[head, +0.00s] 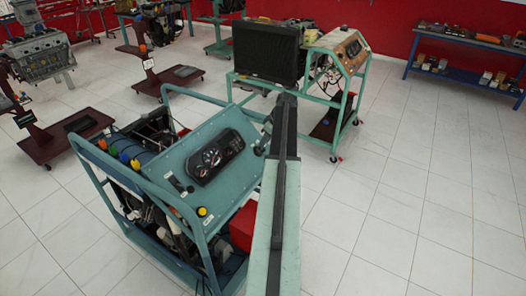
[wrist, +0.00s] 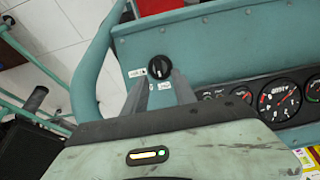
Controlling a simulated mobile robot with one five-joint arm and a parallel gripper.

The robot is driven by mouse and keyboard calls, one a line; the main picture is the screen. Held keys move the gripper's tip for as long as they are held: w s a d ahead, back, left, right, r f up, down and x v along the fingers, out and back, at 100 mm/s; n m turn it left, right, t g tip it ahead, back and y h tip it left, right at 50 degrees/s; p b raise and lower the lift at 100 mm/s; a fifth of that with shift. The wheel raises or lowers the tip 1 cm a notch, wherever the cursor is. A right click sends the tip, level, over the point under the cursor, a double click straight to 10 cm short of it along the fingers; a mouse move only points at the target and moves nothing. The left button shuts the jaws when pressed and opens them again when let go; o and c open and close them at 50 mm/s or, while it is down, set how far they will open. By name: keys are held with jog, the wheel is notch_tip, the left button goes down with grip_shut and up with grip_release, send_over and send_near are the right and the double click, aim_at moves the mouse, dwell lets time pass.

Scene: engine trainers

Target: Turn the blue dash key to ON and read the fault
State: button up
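The dash key (wrist: 159,68) shows in the wrist view as a round black knob with a light pointer mark, on the blue-teal panel (wrist: 215,55). Small white labels sit to its left and below it; their text is too small to read. My gripper (wrist: 160,80) is open, with one grey finger on each side just below the knob. I cannot tell whether the fingertips touch it. The gauge cluster (wrist: 265,97) lies to the right; it also shows in the head view (head: 215,157) on the teal trainer (head: 190,140). There my arm covers part of the panel's right side.
A green-framed stand with a black radiator (head: 266,52) stands behind the trainer. Engine stands on dark red bases (head: 65,140) are at the left. A blue shelf (head: 465,75) stands at the back right. The tiled floor (head: 400,210) at right is clear.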

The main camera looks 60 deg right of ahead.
aim_at(261, 149)
jog(key=b+x, duration=0.4)
jog(key=x, duration=0.1)
jog(key=shift+f, duration=0.25)
jog(key=shift+r, duration=0.15)
grip_shut()
jog(key=shift+d, duration=0.1)
jog(key=m, duration=0.2)
jog(key=m+y, duration=0.1)
jog(key=m, duration=0.1)
jog(key=shift+d+y, duration=0.15)
jog(key=shift+y, duration=0.15)
jog(key=shift+s+m+t+y+b, duration=0.1)
jog(key=shift+m+t+y+b, duration=0.2)
jog(key=shift+m, duration=0.6)
jog(key=shift+s+m+t+y+b, duration=0.1)
jog(key=shift+m+t+y+b, duration=0.2)
jog(key=shift+m, duration=0.6)
jog(key=shift+d, duration=0.1)
